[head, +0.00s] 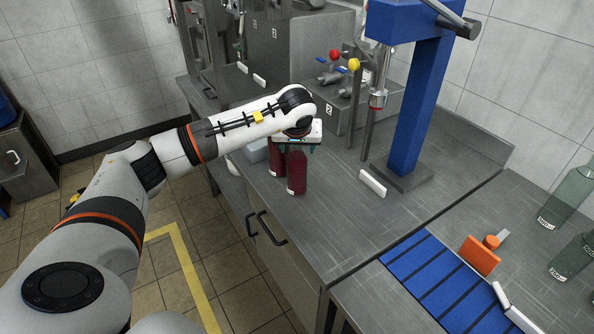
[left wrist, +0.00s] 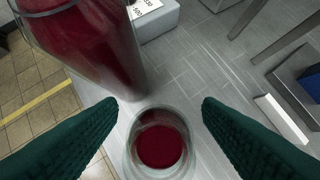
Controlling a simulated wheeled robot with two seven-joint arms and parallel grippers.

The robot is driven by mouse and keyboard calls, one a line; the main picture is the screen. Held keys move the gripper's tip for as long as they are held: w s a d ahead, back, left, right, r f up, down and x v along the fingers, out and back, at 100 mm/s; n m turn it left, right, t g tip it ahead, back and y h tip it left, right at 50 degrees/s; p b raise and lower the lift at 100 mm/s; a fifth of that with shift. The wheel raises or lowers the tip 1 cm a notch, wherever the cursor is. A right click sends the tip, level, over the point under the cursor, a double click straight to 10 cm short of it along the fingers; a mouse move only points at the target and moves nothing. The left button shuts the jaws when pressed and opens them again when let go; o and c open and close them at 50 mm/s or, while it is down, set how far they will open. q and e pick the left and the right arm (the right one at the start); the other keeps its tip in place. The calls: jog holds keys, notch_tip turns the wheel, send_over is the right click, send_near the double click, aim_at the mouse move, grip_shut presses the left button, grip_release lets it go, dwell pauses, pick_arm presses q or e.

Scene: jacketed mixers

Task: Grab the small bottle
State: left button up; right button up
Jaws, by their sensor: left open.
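Two dark red bottles stand side by side near the counter's front edge. The small bottle (head: 297,174) looks to be the front one in the head view; in the left wrist view the small bottle (left wrist: 160,146) is seen from above, upright, low between the fingers. The larger bottle (head: 277,160) stands just behind and left of it, and fills the upper left of the wrist view (left wrist: 95,45). My left gripper (head: 296,147) is above the bottles, its green fingers spread and empty, touching neither bottle as far as I see. My right gripper is out of view.
A pale labelled box (left wrist: 155,18) is close behind the large bottle. A white bar (head: 372,184) lies right, near the blue press stand (head: 425,100). A blue slatted mat (head: 440,280) and orange block (head: 478,256) are front right. Counter between is clear.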

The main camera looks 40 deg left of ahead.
pick_arm(q)
grip_shut()
dwell(0.4)
